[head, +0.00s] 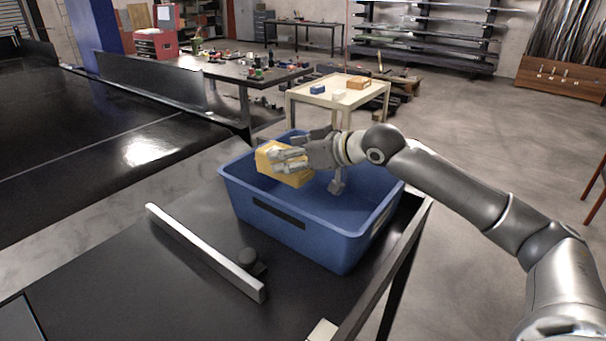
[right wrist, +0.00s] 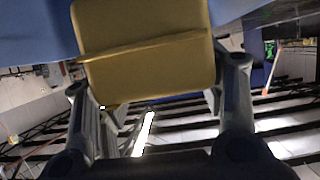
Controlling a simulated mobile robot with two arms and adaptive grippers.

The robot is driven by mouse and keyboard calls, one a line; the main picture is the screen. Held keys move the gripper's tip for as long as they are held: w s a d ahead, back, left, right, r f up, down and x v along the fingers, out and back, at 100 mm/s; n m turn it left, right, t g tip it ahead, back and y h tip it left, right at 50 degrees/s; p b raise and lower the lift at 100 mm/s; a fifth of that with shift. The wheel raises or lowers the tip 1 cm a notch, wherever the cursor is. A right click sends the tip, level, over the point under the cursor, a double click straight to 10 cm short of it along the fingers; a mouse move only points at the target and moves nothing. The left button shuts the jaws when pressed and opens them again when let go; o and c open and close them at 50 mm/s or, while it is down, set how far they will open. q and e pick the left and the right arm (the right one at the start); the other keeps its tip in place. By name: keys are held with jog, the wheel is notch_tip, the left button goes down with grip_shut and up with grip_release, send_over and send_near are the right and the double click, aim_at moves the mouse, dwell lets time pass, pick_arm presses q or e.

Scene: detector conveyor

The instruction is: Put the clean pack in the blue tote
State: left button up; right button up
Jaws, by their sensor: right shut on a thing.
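The blue tote (head: 290,229) stands on the dark table at the middle of the head view. A yellow pack (head: 284,164) is in my right gripper (head: 290,160), over the tote's open top near its far left side. The pack is tilted, and whether it touches the tote cannot be told. The pack (right wrist: 150,45) fills the upper middle of the right wrist view, between the two fingers, with a part of the blue tote (right wrist: 30,30) beside it. My left gripper is not in view.
A black conveyor belt (head: 80,150) runs at the left. A cream table (head: 330,101) with small blocks stands behind the tote.

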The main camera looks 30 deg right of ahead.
jog(key=w+d+f+p, duration=0.1)
jog(key=f, duration=0.1)
jog(key=w+d+f+p, duration=0.1)
jog(key=d+f, duration=0.1)
jog(key=f, duration=0.1)
jog(key=w+d+f+p, duration=0.1)
jog(key=f+p, duration=0.1)
jog(key=f, duration=0.1)
jog(key=shift+d+f, duration=0.15)
jog(key=shift+d, duration=0.1)
jog(key=shift+w+f, duration=0.1)
jog(key=shift+f, duration=0.3)
jog(key=shift+f, duration=0.1)
